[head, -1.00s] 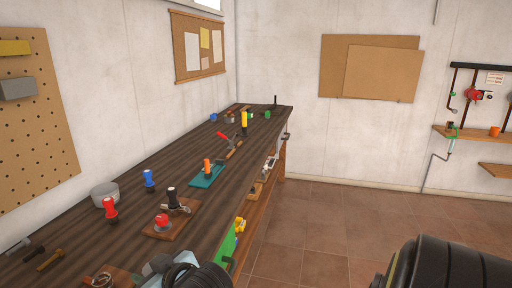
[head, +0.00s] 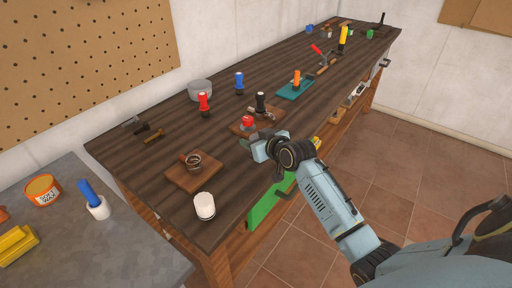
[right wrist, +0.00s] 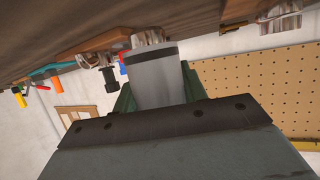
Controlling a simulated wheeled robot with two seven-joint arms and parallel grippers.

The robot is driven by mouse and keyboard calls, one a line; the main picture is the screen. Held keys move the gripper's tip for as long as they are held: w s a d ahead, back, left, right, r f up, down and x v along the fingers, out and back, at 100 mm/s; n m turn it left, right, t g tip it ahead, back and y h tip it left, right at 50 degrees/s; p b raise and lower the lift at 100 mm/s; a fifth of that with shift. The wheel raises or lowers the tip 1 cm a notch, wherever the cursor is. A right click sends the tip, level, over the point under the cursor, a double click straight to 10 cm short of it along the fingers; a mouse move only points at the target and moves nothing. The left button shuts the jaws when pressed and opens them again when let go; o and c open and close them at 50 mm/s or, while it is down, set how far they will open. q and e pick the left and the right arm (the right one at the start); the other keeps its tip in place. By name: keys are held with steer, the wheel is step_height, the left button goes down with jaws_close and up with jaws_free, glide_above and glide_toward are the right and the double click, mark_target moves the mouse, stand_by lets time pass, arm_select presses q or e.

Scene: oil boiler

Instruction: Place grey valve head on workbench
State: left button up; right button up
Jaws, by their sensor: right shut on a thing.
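My right gripper (head: 252,146) is over the front edge of the dark wooden workbench (head: 150,160), just in front of the board with a red knob. In the right wrist view its green fingers are shut on a grey cylinder, the grey valve head (right wrist: 157,78), with a shiny metal part at its far end. The bench top lies close to that end; I cannot tell whether they touch. In the head view the held piece is mostly hidden by the gripper. My left gripper is not in view.
Nearby stand the red-knob board (head: 247,122), a board with a metal coil (head: 193,163), a white cylinder (head: 205,206), red (head: 203,104) and blue (head: 239,83) handles, and a grey round pot (head: 200,89). A grey table (head: 110,250) is at left. Bare bench lies between the boards.

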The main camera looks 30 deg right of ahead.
steer(key=shift+f, duration=1.8)
steer(key=shift+f+b, duration=0.1)
steer(key=shift+b, duration=0.2)
steer(key=o, duration=1.1)
steer(key=shift+r, duration=0.2)
steer(key=p+v, duration=0.1)
steer(key=v, duration=1.1)
steer(key=shift+p, duration=0.3)
